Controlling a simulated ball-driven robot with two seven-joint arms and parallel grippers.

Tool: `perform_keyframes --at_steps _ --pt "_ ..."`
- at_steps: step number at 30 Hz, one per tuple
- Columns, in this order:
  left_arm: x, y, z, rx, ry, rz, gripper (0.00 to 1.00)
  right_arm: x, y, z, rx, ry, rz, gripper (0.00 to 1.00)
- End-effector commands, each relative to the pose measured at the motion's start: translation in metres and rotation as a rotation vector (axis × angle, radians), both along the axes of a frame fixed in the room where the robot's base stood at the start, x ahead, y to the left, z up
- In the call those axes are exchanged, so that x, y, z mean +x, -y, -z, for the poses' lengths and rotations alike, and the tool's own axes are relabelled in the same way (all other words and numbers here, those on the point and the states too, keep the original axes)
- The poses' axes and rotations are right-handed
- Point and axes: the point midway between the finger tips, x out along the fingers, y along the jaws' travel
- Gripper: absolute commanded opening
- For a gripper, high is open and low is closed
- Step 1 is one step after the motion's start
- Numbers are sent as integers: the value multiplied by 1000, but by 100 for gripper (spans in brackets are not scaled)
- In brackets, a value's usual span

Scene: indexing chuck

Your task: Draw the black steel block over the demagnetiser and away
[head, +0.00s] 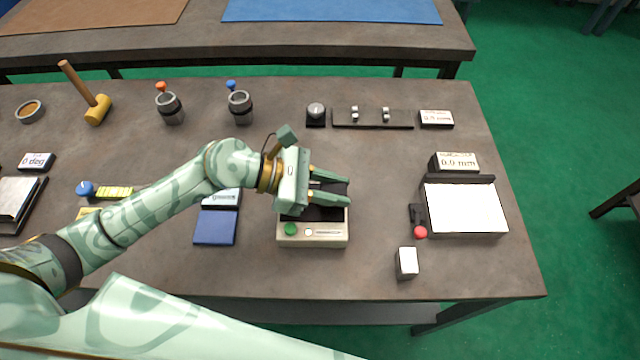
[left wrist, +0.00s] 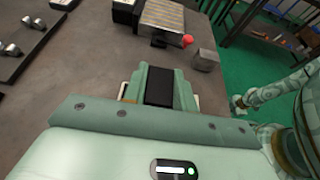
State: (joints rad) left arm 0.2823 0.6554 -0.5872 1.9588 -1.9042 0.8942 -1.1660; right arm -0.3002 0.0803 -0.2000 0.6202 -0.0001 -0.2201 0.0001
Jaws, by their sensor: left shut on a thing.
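My left gripper (head: 330,188) is shut on the black steel block (left wrist: 159,87), which sits between its two pale green fingers. In the head view it is over the dark top of the demagnetiser (head: 312,235), a beige box with a green button on its front. The fingers hide much of the block, and I cannot tell whether it touches the top. In the left wrist view only slim edges of the beige box show beside the fingers. Part of my right arm shows at the right of that view, its gripper (left wrist: 239,104) too small to read.
A blue pad (head: 215,227) lies left of the demagnetiser. To the right are a small pale block (head: 407,262), a red-knobbed lever (head: 420,232) and a white-topped plate (head: 466,208). Cups and a dark rail (head: 372,119) stand behind. The bench between demagnetiser and pale block is clear.

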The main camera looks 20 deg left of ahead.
Motion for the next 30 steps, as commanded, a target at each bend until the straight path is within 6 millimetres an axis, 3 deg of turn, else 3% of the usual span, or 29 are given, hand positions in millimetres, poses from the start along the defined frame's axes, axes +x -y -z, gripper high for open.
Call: perform_keyframes --at_steps 6,17,30 --pt "4 11 -2 -2 3 0 0 1 0 -4 0 3 0 0" --pt "4 12 -4 -1 4 0 0 2 0 -5 0 4 0 0" --pt "4 12 -52 -1 7 0 0 14 0 -42 1 34 0 0"
